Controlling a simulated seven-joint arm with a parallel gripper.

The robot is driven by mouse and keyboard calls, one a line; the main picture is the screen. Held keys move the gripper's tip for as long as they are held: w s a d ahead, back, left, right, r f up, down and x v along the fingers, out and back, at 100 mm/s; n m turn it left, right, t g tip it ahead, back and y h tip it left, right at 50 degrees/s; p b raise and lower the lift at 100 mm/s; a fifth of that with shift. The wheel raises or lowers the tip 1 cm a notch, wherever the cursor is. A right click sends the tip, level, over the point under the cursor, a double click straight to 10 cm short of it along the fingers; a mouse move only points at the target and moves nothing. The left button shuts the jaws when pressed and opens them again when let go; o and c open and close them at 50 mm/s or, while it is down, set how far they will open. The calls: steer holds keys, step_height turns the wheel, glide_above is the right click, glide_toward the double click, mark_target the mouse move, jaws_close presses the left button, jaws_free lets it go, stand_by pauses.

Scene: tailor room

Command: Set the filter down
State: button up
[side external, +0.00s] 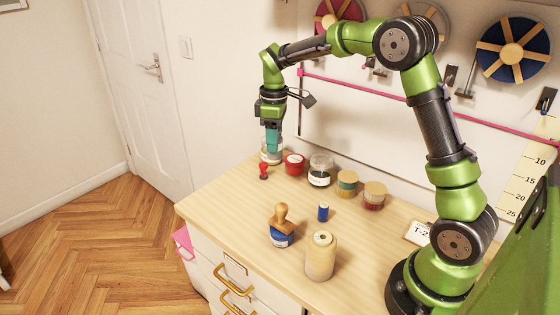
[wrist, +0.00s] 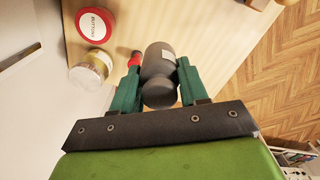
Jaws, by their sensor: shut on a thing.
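My gripper (wrist: 159,75) is shut on a dark grey, rounded cylinder with a knob-like near end and a small pale label. This is the only thing in my grip, and I take it as the filter (wrist: 159,60). It sits between the two green fingers in the wrist view. In the side view my gripper (side external: 272,143) points down over the table's far left end, and I cannot make out the filter there. Whether the filter touches the table cannot be told.
A clear jar (wrist: 92,66) and a red-lidded buttons tin (wrist: 95,24) stand close beside the gripper. A red-handled stamp (side external: 263,171) stands close in front. More jars, spools and a wooden stamp (side external: 281,226) stand rightward on the table (side external: 228,197). The front left tabletop is clear.

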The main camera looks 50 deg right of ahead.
steer(key=shift+s+d+f, duration=0.25)
steer(key=shift+s+f, duration=0.5)
steer(key=shift+f, duration=1.3)
steer(key=shift+s+d+f, duration=0.2)
steer(key=shift+s+f, duration=0.55)
steer(key=shift+f, duration=1.35)
steer(key=shift+s+d+f, duration=0.25)
steer(key=shift+s+f, duration=0.5)
steer(key=shift+f, duration=1.3)
steer(key=o, duration=1.1)
steer(key=shift+f, duration=0.1)
